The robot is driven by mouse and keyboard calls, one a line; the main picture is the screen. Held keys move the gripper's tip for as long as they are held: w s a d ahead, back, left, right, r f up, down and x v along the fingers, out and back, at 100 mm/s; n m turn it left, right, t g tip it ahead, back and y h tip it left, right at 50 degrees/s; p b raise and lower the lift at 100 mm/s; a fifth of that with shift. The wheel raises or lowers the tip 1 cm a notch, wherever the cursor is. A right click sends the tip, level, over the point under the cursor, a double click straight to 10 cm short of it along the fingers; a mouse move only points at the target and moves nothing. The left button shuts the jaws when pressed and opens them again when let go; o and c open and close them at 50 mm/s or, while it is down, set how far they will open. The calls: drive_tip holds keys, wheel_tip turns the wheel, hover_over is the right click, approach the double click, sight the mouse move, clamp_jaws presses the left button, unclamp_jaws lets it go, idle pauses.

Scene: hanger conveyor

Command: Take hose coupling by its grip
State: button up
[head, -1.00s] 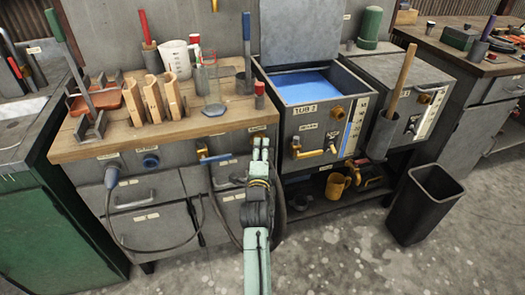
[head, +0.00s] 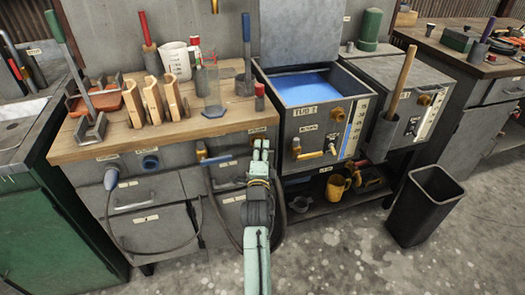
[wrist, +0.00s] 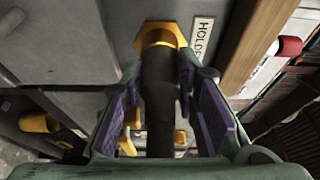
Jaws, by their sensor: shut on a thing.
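The hose coupling shows in the wrist view as a dark cylindrical grip (wrist: 158,95) between my gripper's purple pads. Its far end meets a yellow-orange hex fitting (wrist: 177,34) on a grey panel, beside a label starting "HOLD". My gripper (head: 261,147) is at the bench front, left of the tub, shut on the dark grip. In the head view the coupling is mostly hidden by my fingers. A dark hose (head: 218,215) hangs down the cabinet front just left of my gripper.
The tub (head: 318,125) with blue contents stands right of my gripper, with a yellow-handled valve (head: 311,156) on its front. A black bin (head: 425,205) stands on the floor at the right. Wooden racks (head: 155,98) and a clear cylinder (head: 212,98) stand on the bench.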

clamp_jaws()
drive_tip(key=shift+s, duration=0.1)
drive_tip(key=shift+s+d, duration=0.25)
drive_tip(key=shift+s, duration=0.45)
drive_tip(key=shift+s+d, duration=0.2)
drive_tip(key=shift+s, duration=0.45)
drive_tip(key=shift+s+d, duration=0.25)
drive_tip(key=shift+s, duration=0.45)
